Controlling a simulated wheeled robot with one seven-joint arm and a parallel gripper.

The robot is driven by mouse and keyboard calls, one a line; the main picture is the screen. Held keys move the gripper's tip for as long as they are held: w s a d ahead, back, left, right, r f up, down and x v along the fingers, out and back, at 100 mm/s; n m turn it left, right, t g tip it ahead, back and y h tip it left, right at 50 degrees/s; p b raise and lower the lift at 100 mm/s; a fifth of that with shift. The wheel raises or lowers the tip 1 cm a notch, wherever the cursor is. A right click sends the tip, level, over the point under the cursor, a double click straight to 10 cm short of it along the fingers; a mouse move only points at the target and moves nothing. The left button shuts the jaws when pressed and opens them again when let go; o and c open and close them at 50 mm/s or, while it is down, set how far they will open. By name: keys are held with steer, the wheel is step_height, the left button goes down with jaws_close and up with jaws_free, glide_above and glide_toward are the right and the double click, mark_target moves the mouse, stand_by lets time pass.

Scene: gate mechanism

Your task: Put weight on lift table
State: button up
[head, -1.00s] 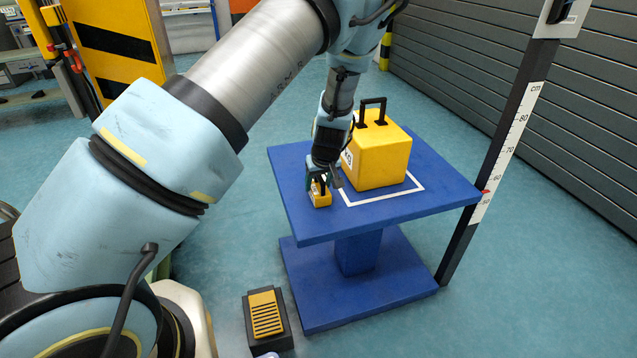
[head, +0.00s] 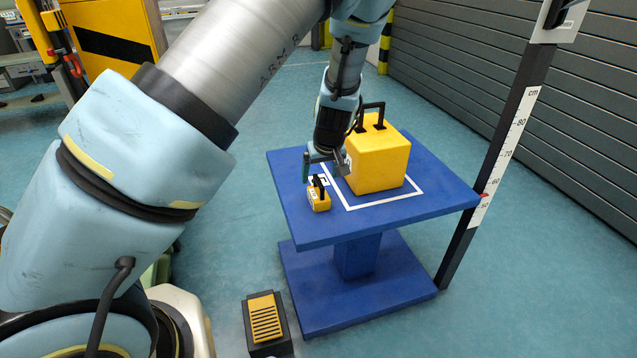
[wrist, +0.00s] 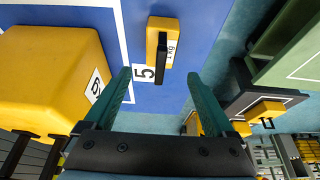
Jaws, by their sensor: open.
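The blue lift table (head: 290,220) stands in the middle of the head view, with a white outline on its top. A small yellow weight (head: 319,199) with a black handle rests on the tabletop near its left edge, outside the outline. It also shows in the wrist view (wrist: 155,30), its label partly hidden by the handle. A large yellow weight (head: 378,162) with a black handle stands on the table within the outline. My gripper (head: 325,157) is open and empty, above and behind the small weight, beside the large one. Its spread fingers show in the wrist view (wrist: 162,95).
A foot pedal (head: 266,320) lies on the floor at the table's front left. A post with a centimetre scale (head: 505,150) stands at the table's right edge. In the wrist view, another yellow weight (wrist: 265,110) sits on a dark surface at right.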

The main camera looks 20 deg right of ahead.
steer(key=v, duration=0.5)
steer(key=a+r+n+g, duration=0.1)
steer(key=a+r, duration=0.2)
steer(key=a, duration=0.7)
steer(key=a+r+g, duration=0.1)
steer(key=a+r, duration=0.1)
steer(key=a, duration=0.7)
steer(key=s+a+r, duration=0.2)
steer(key=s+a, duration=0.1)
steer(key=a, duration=0.5)
steer(key=s+a+r, duration=0.3)
steer(key=s+a, duration=0.1)
steer(key=a, duration=0.4)
steer(key=shift+a+r+m+g, duration=0.35)
steer(key=shift+m+g, duration=0.05)
steer(key=shift+s, duration=0.1)
